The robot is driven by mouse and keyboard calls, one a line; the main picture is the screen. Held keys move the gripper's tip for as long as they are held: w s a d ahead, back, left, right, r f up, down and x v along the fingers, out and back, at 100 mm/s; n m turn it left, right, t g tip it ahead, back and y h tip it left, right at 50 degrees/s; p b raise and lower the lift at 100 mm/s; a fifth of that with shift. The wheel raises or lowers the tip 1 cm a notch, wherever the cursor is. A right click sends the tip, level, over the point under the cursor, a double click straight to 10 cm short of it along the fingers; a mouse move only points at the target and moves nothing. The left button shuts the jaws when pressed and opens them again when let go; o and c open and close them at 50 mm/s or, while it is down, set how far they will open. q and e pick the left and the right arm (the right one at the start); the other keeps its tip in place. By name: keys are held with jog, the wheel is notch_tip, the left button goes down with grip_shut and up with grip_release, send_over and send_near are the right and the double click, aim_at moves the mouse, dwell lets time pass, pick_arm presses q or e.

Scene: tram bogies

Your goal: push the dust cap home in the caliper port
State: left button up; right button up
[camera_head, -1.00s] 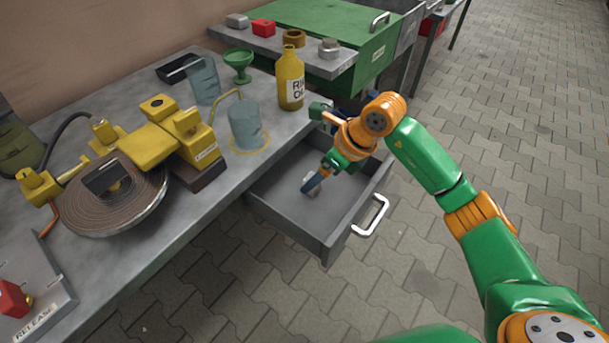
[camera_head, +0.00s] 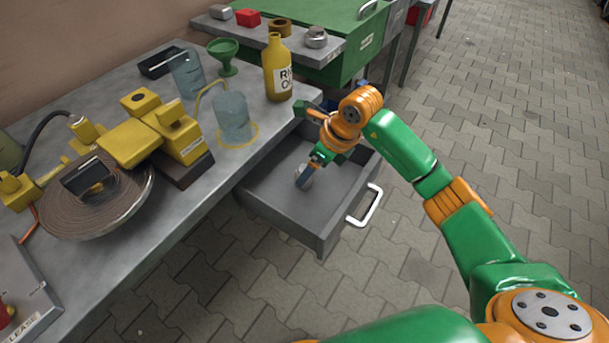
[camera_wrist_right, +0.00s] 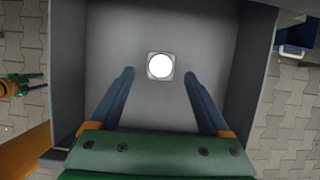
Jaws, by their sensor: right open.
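The dust cap appears to be the small pale piece (camera_head: 306,181) on the open drawer's floor; in the right wrist view it is a bright white disc on a grey square (camera_wrist_right: 160,66). My right gripper (camera_head: 303,178) points down into the drawer above it. Its two blue fingers (camera_wrist_right: 158,74) are apart, one each side of the piece, with nothing between them. The yellow caliper (camera_head: 145,140) sits over the round brake disc (camera_head: 95,205) on the bench; I cannot make out its port. My left gripper (camera_wrist_right: 37,82) shows small at the wrist view's left edge, fingers apart and empty.
The drawer (camera_head: 275,210) has raised walls around my right gripper and a pale handle (camera_head: 365,206). A clear beaker (camera_head: 233,118), yellow bottle (camera_head: 278,70) and green funnel cup (camera_head: 224,55) stand on the bench. Paved floor is open to the right.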

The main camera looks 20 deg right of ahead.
jog(key=x, duration=0.4)
jog(key=shift+w+a, duration=0.15)
jog(key=shift+w, duration=0.05)
grip_shut()
